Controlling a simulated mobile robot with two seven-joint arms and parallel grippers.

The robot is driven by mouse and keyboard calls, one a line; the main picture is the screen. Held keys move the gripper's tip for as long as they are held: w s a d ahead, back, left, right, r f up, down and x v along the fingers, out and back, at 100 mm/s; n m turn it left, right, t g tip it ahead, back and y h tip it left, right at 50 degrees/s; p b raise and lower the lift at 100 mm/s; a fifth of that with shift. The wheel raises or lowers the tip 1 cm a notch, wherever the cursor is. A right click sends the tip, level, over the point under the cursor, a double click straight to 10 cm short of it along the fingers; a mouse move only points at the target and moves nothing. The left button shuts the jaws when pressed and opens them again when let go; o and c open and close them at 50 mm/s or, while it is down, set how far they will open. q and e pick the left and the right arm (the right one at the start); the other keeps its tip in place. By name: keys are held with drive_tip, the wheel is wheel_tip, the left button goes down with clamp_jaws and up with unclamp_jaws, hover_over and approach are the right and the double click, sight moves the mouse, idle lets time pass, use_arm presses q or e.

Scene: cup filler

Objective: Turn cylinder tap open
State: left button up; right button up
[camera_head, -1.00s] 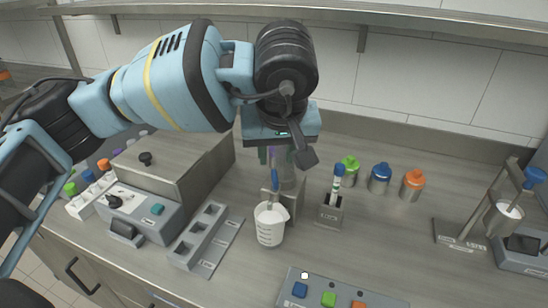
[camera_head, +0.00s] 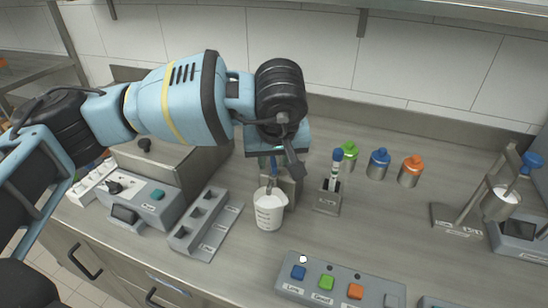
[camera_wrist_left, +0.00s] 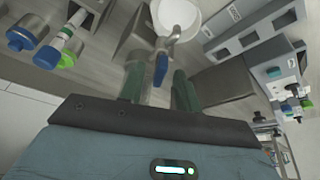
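The tap's blue handle (camera_wrist_left: 160,68) sits on a metal spout in the left wrist view, with its end between my finger tips. Its blue also shows in the head view (camera_head: 273,168), partly hidden by my gripper. A white graduated beaker (camera_head: 269,212) stands upright under the tap; its round mouth (camera_wrist_left: 178,14) shows in the wrist view. My left gripper (camera_wrist_left: 160,85) is open, fingers on either side of the handle, with no clear contact seen. In the head view, the gripper covers most of the tap's cylinder. My right gripper is out of view.
A metal holder (camera_head: 327,201) with a blue-capped tube stands right of the beaker. Green (camera_head: 348,155), blue (camera_head: 378,164) and orange (camera_head: 411,171) capped jars stand behind. A grey slotted rack (camera_head: 204,223) is at left. A button panel (camera_head: 340,285) lies in front.

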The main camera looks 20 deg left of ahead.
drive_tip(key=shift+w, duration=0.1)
use_arm(q)
clamp_jaws()
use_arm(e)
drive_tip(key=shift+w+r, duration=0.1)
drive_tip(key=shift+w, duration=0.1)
use_arm(q)
drive_tip(key=m, duration=0.1)
drive_tip(key=m+h, duration=0.1)
drive_tip(key=shift+a+f+m, duration=0.1)
drive_tip(key=shift+a+m, duration=0.1)
drive_tip(key=shift+m, duration=0.1)
drive_tip(key=shift+s+m+h+b, duration=0.1)
drive_tip(key=shift+m+h+b, duration=0.3)
drive_tip(key=shift+m, duration=0.6)
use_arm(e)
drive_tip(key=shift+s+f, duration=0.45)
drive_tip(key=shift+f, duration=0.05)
